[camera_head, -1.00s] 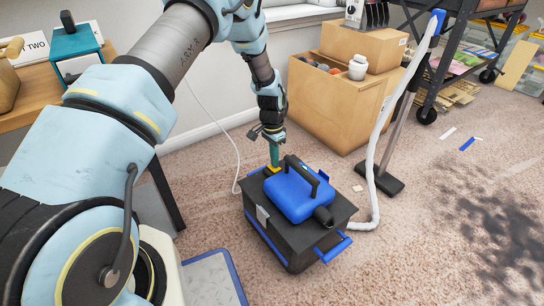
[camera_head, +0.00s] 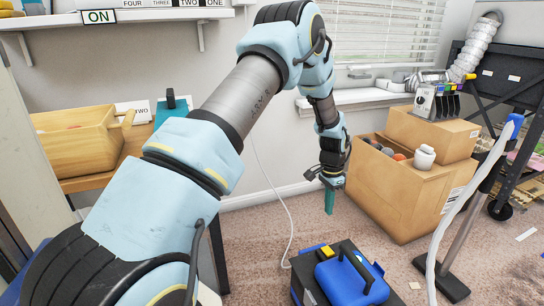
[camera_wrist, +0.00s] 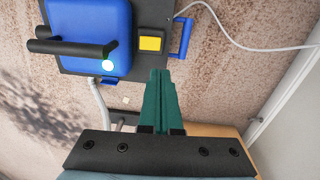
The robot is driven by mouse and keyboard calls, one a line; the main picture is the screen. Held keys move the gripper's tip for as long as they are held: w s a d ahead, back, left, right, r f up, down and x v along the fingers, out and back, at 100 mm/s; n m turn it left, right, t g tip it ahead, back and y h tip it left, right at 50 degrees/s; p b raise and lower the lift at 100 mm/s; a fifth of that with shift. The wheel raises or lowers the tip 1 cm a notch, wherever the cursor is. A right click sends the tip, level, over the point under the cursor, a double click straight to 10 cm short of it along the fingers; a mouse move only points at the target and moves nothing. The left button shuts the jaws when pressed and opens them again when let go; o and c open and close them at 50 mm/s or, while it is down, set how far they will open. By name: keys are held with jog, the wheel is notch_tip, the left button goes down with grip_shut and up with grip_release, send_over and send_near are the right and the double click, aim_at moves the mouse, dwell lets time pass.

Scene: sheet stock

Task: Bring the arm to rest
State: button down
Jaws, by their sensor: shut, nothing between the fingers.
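My gripper (camera_head: 329,201) hangs at the end of my arm, pointing down, with its green fingers together and nothing between them. It is in the air above and behind the black and blue case on the floor, apart from it. In the wrist view my green fingers (camera_wrist: 158,82) are closed, beside the yellow patch of the case. My arm is bent, rising from the lower left and coming down at the middle of the head view.
The black case (camera_head: 307,278) with a blue top unit (camera_head: 345,285) stands on the carpet. A cardboard box (camera_head: 395,200) with several items stands right of my gripper. A wooden bin (camera_head: 75,145) is on the left table. A hose stand (camera_head: 450,282) is at the right.

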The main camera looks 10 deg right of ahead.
jog(key=a+r+n+t, duration=0.1)
jog(key=a+r+n, duration=0.3)
jog(key=a+r, duration=0.5)
jog(key=a+r+n, duration=0.4)
jog(key=a+r, duration=0.1)
jog(key=a, duration=0.8)
jog(key=s+a+r+n+t, duration=0.1)
jog(key=s+a+r+n, duration=0.2)
jog(key=s+a, duration=0.35)
jog(key=s+a+r+n, duration=0.3)
jog(key=s+a, duration=0.3)
jog(key=a, duration=0.2)
notch_tip(320, 180, up, 34)
jog(key=p, duration=3.4)
jog(key=shift+a, duration=0.15)
jog(key=shift+f, duration=0.15)
